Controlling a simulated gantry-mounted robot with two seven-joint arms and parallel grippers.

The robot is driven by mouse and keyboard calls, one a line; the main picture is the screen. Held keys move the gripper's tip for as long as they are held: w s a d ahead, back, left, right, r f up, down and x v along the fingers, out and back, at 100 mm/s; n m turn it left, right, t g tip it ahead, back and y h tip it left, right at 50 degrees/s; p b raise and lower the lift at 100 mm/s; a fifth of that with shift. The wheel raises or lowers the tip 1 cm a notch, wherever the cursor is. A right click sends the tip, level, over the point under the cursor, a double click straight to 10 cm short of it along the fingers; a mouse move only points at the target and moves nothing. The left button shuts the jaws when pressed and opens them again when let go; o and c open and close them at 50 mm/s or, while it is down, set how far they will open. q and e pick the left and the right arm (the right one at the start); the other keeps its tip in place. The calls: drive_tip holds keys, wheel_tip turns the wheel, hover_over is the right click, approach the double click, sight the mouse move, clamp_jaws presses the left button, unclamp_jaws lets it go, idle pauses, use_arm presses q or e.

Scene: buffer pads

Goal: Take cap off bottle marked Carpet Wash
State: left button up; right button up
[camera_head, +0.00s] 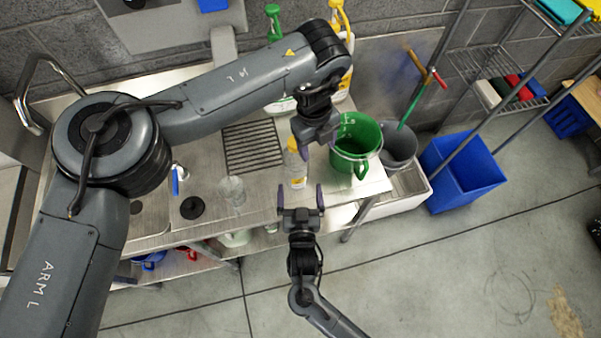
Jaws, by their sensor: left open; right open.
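A clear bottle with a pale label (297,178) stands near the front edge of the steel counter, left of the green bucket. Its yellow cap (292,144) shows at the top, and its lettering is too small to read. My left gripper (318,147) is open, pointing down just right of the cap, partly over the bottle's top. Whether a finger touches the cap cannot be told. My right gripper (301,197) is open and empty, pointing at the bottle from the front, with its fingers spread to either side just in front of the bottle's lower part.
A green bucket (357,138) stands close right of the bottle, with a grey bucket (398,146) beyond. A drain grate (250,147) and a clear beaker (232,190) lie to the left. Green and yellow (340,18) spray bottles stand behind my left arm. A blue bin (463,172) is at right.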

use_arm(q)
drive_tip(key=shift+n+t+y, duration=0.3)
drive_tip(key=shift+n+y, duration=0.2)
drive_tip(key=shift+n, duration=0.3)
drive_tip(key=w+a+r, duration=0.2)
drive_tip(key=a+r, duration=0.1)
drive_tip(key=w+a+r, duration=0.1)
drive_tip(key=r, duration=0.1)
drive_tip(key=shift+w+a+b, duration=0.15)
drive_tip(key=shift+a+b, duration=0.2)
drive_tip(key=shift+b, duration=0.05)
use_arm(e)
drive_tip(key=shift+w+a+f+t, duration=0.1)
drive_tip(key=shift+a+f+t, duration=0.15)
drive_tip(key=shift+a+t, duration=0.3)
use_arm(q)
drive_tip(key=shift+w+a+r, duration=0.1)
drive_tip(key=shift+a+r, duration=0.1)
drive_tip(key=shift+r, duration=0.05)
use_arm(e)
drive_tip(key=shift+w+d, duration=0.1)
drive_tip(key=shift+w, duration=0.05)
drive_tip(key=w, duration=1)
drive_tip(key=shift+w, duration=0.15)
drive_tip(key=shift+c, duration=0.3)
